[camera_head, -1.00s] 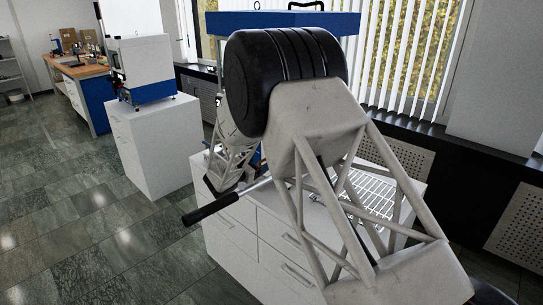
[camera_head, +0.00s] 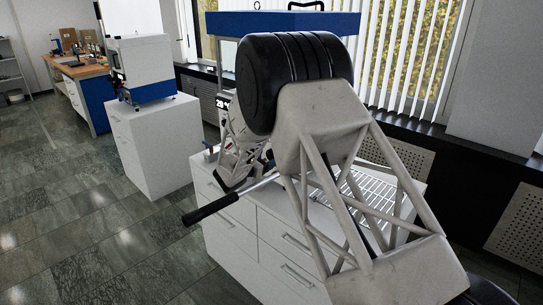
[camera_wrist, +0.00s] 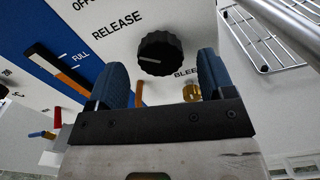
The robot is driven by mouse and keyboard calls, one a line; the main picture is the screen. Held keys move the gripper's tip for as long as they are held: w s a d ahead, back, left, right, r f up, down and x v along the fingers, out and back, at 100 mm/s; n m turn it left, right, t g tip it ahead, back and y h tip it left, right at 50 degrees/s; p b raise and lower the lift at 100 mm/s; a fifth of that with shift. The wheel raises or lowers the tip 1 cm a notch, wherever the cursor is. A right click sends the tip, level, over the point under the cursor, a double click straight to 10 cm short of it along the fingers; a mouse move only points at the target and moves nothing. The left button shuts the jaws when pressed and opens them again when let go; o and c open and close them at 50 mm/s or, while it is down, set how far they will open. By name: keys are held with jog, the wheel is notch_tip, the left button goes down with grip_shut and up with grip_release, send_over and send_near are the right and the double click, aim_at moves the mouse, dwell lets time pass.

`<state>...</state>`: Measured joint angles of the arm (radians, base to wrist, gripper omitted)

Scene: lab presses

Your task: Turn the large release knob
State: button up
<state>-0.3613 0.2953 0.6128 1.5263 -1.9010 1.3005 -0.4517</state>
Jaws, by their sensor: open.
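The large release knob (camera_wrist: 160,53) is a black, ribbed round knob with a white pointer line, on the white panel of the press in the wrist view. The word RELEASE is printed to its left. My gripper (camera_wrist: 171,72) is open, with blue fingertips to the left and right of the knob. The knob shows between the fingers, slightly above the line of their tips; I cannot tell whether either finger touches it. In the head view, my arm hides the knob and most of the press (camera_head: 282,22), whose blue top shows.
A brass bleed fitting (camera_wrist: 191,92) is close to the right finger. A long lever with a black grip (camera_head: 211,209) sticks out over the cabinet (camera_head: 230,235). A wire rack (camera_head: 375,200) lies on the cabinet top. Another press (camera_head: 140,67) stands at the left.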

aim_at(270, 155)
jog(key=shift+x, duration=1.85)
jog(key=shift+c, duration=0.3)
jog(key=c, duration=0.9)
jog(key=shift+o, duration=0.2)
jog(key=shift+n, duration=2.9)
jog(key=o, duration=0.9)
